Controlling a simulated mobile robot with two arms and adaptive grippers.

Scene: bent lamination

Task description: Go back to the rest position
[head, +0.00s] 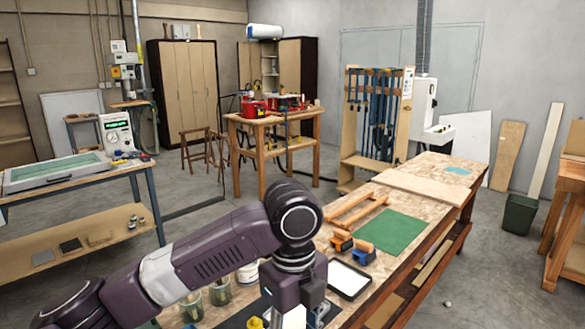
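My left arm comes in from the lower left and bends at a dark joint over the near end of the workbench (405,215). Its last visible link points down and runs out at the bottom edge, so the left gripper's fingers are out of the picture. I cannot see whether that gripper holds anything. My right arm and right gripper are not in view.
On the bench are a green mat (391,232), a wooden frame (358,209), two wood-and-dark tools (364,252), a white-lined tray (348,280) and jars (220,291) close to my arm. A steel-legged table (70,180) stands left; grey floor lies between.

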